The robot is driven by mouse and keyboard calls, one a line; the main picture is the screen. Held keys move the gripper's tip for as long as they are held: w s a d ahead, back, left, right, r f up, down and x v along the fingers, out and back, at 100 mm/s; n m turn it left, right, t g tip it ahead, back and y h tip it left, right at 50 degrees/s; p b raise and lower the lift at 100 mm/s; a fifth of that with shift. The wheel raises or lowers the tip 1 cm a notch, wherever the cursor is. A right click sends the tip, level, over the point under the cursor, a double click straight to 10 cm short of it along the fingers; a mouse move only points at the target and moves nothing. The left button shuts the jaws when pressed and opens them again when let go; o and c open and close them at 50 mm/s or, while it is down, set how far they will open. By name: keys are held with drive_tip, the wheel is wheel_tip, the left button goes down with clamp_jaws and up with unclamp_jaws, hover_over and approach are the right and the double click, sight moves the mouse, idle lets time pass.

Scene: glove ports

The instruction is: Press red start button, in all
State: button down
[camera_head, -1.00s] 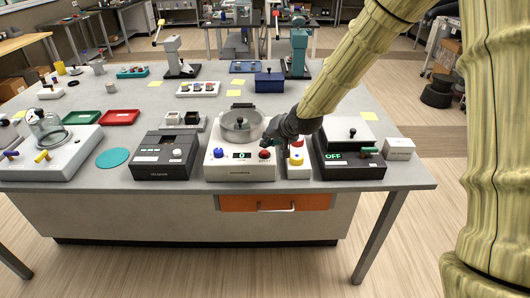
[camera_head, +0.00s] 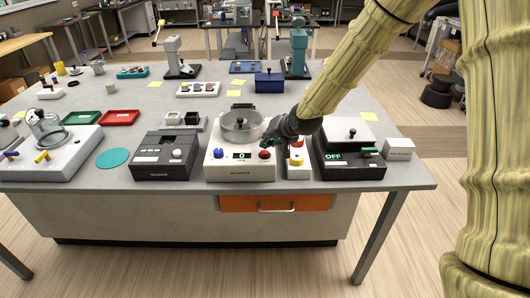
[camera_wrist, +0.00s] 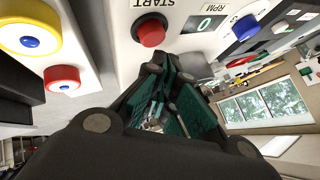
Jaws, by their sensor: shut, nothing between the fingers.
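The red start button (camera_head: 264,155) sits on the front right of the white centrifuge (camera_head: 225,174), whose display reads 0. In the wrist view the red button (camera_wrist: 151,31) stands out from the white panel beside the word START and a green 0 under RPM. My gripper (camera_head: 267,143) is just above and behind the button in the head view. In the wrist view my dark fingers (camera_wrist: 165,72) are shut and empty, their tips close below the button. A small gap seems to show between them; contact cannot be made out.
A blue knob (camera_head: 218,153) is on the same panel. Right of the centrifuge stands a white box with a red button (camera_head: 297,143) and a yellow button (camera_head: 296,161). A dark device reading OFF (camera_head: 333,156) is farther right. The round lid (camera_head: 240,122) lies behind the panel.

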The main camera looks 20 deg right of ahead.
drive_tip(key=shift+f, duration=0.1)
drive_tip(key=shift+f, duration=0.3)
